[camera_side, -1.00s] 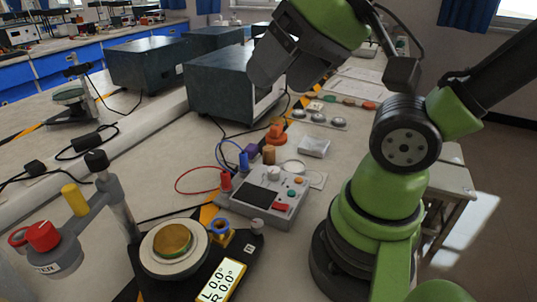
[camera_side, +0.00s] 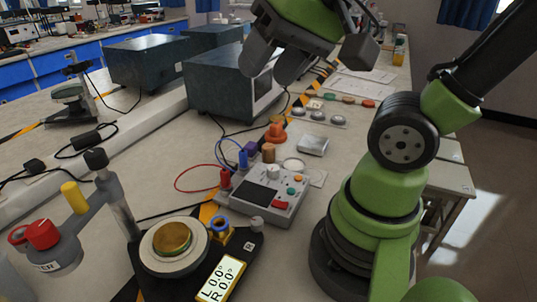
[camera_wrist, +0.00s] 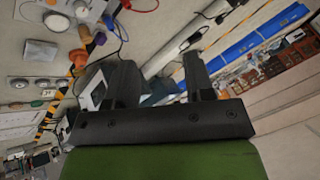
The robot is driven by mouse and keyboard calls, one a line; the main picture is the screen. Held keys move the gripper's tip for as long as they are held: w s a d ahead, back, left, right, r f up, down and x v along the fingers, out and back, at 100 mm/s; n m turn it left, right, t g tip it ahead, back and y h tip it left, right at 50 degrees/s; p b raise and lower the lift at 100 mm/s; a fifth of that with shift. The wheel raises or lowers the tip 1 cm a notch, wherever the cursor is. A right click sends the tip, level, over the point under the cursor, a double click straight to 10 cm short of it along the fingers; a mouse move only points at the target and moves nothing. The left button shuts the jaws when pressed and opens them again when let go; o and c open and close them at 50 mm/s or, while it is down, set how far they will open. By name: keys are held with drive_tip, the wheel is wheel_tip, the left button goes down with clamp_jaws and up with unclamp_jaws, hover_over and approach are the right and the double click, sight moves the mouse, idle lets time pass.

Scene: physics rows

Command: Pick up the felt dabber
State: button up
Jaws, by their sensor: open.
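I cannot tell for sure which small piece is the felt dabber. The likeliest ones stand behind the grey control box: a tan-brown cylinder (camera_side: 268,153) and an orange stepped piece (camera_side: 276,133). In the wrist view the brown cylinder (camera_wrist: 100,38) and the orange piece (camera_wrist: 79,58) are at the upper left, outside the jaws. My gripper (camera_side: 268,76) is open and empty, high above the bench in front of the dark instrument box. Its two fingers (camera_wrist: 155,60) stand apart in the wrist view.
The grey control box (camera_side: 268,194) with red and blue plugs stands nearby. A purple block (camera_side: 252,148), a small pale box (camera_side: 313,146) and several metal discs (camera_side: 318,116) lie close. The dark instrument box (camera_side: 230,84) is behind. A scale (camera_side: 172,252) is in front.

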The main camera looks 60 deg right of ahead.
drive_tip(key=w+d+f+m+g+h, duration=0.1)
drive_tip(key=w+d+f+m+g, duration=0.15)
drive_tip(key=w+d+m, duration=0.4)
drive_tip(key=m+g, duration=0.4)
drive_tip(key=m, duration=0.9)
hover_over(268, 146)
wheel_tip(268, 146, down, 18)
drive_tip(key=shift+s, duration=0.15)
wheel_tip(268, 146, down, 4)
drive_tip(key=shift+r+m, duration=0.15)
drive_tip(key=shift+m, duration=0.1)
drive_tip(key=shift+f, duration=3.1)
drive_tip(key=c, duration=0.7)
